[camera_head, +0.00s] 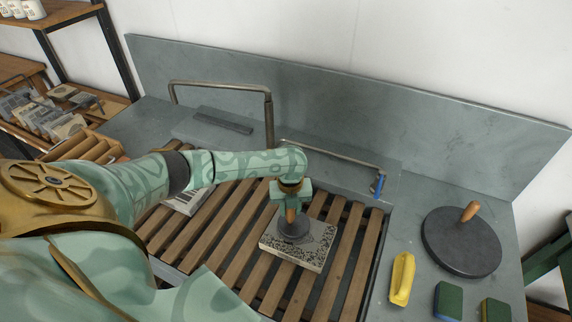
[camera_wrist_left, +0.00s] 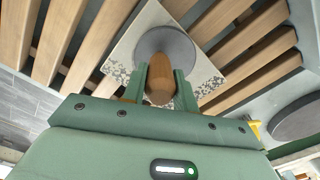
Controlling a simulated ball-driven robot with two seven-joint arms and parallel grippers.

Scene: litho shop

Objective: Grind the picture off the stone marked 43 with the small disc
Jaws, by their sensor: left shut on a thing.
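My left gripper (camera_head: 291,198) is shut on the wooden handle (camera_wrist_left: 160,80) of the small grey disc (camera_head: 293,229). The disc is over the middle of a pale stone (camera_head: 318,263) with a dark speckled picture, and appears to rest on it. The stone lies on the wooden slats. In the left wrist view the disc (camera_wrist_left: 172,42) covers much of the stone's face (camera_wrist_left: 118,76). No number can be read on the stone. My right gripper is not in view.
A large disc (camera_head: 462,245) with a wooden handle lies on the counter at right. A yellow tool (camera_head: 402,279) and green-blue blocks (camera_head: 448,300) lie in front of it. Another stone (camera_head: 188,201) lies on the slats behind my arm. A pipe (camera_head: 270,115) stands at the back.

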